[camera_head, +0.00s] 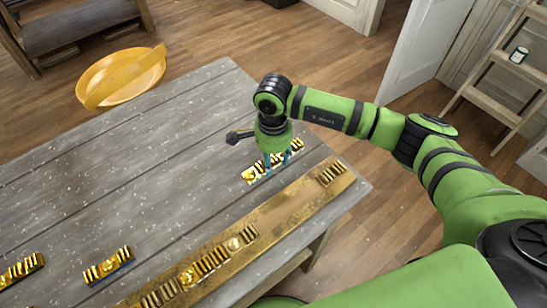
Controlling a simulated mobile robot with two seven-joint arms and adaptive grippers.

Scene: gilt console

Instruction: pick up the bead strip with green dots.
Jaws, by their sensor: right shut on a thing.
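My right gripper (277,159) points down over the grey table and is shut on a gold bead strip (258,175). The strip is at or just above the tabletop; I cannot tell whether it is lifted. The gripper hides part of it, and any dots on it are too small to make out. Another gold bead strip (108,265) lies on the table at the front left, with a bluish edge. A further gold strip (21,269) lies at the far left edge. My left gripper is out of view.
A long gilt bar (290,202) with several ribbed pieces lies along the near side of the grey table (170,140). A wooden ladder (500,85) holds a small can (518,55). The table's middle is clear.

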